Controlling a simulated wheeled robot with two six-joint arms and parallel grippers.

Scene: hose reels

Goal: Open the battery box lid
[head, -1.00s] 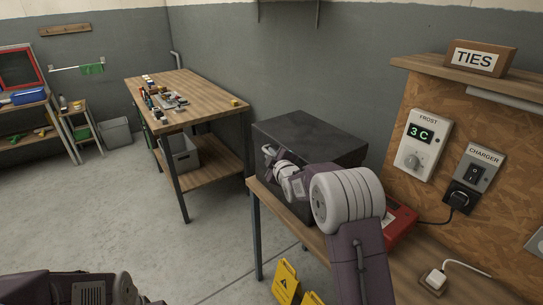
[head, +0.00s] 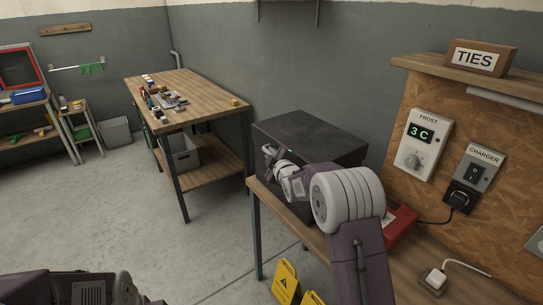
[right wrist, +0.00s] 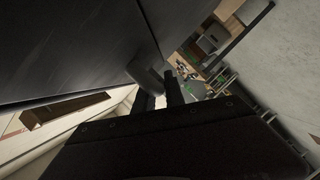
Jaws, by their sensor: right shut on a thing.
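The battery box (head: 305,205) is a dark box on the bench at the right in the head view. Its flat black lid (head: 312,133) lies down on it, with no gap that I can see. My right gripper (head: 268,152) is at the box's front left side, partly hidden behind my own wrist. In the right wrist view, the gripper fingers (right wrist: 160,92) are shut on a small dark handle (right wrist: 147,76) that sticks out from the box side (right wrist: 70,40). My left gripper is out of view; only part of my left arm shows at the lower left.
A red case (head: 399,224) sits right of my right arm on the bench (head: 405,275). A charger (head: 477,178) and a frost thermostat (head: 424,145) hang on the board. Yellow signs (head: 286,282) stand below the bench's front edge. The floor at left is clear.

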